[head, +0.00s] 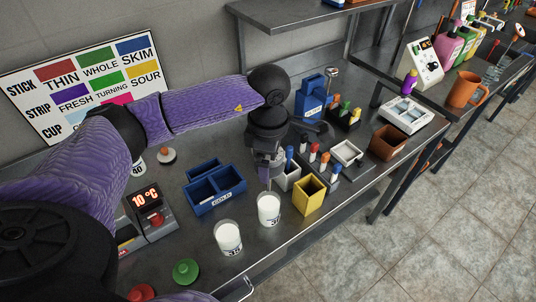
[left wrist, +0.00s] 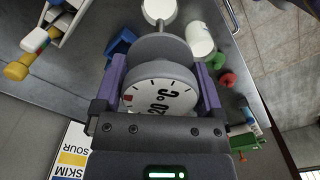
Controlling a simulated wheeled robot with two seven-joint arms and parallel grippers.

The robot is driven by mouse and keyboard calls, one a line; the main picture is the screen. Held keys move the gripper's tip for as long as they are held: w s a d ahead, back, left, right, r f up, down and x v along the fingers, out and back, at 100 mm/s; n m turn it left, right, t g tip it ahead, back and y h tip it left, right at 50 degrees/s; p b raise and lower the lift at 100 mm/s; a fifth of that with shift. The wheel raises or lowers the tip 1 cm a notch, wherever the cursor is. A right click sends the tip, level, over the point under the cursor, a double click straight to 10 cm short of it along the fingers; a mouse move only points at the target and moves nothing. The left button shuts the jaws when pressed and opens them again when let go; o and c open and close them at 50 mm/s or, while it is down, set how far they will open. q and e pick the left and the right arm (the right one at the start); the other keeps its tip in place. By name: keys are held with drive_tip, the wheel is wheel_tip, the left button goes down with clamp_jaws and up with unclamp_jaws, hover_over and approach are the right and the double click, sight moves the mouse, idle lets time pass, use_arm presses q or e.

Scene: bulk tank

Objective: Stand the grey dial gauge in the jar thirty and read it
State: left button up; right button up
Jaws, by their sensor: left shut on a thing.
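The grey dial gauge (left wrist: 160,92) is between the fingers of my left gripper (left wrist: 160,88), which is shut on it. Its face shows 20 °C. In the head view, my left gripper (head: 266,168) is above the right-hand white-filled jar (head: 268,208). The gauge's thin stem points down at this jar, which also shows in the left wrist view (left wrist: 157,10). I cannot tell whether the tip is inside the milk. That jar's number is too small to read surely. A second jar (head: 228,238) stands to its left and nearer, seemingly marked 35. My right gripper is out of view.
A blue divided bin (head: 215,190) and a yellow box (head: 309,195) stand close beside the jars. A display reading 10 °C (head: 148,198) is at the left. Green (head: 186,271) and red (head: 141,293) discs lie in front. A jar marked 40 (head: 138,168) is partly hidden behind my arm.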

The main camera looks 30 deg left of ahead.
sight(268, 190)
use_arm(q)
drive_tip(key=shift+f+b, duration=0.5)
wheel_tip(268, 190, down, 5)
drive_tip(key=b, duration=0.4)
drive_tip(key=shift+r, duration=0.1)
wheel_tip(268, 190, down, 5)
drive_tip(key=b, duration=0.4)
drive_tip(key=shift+f+b, duration=0.85)
drive_tip(key=shift+f, duration=0.1)
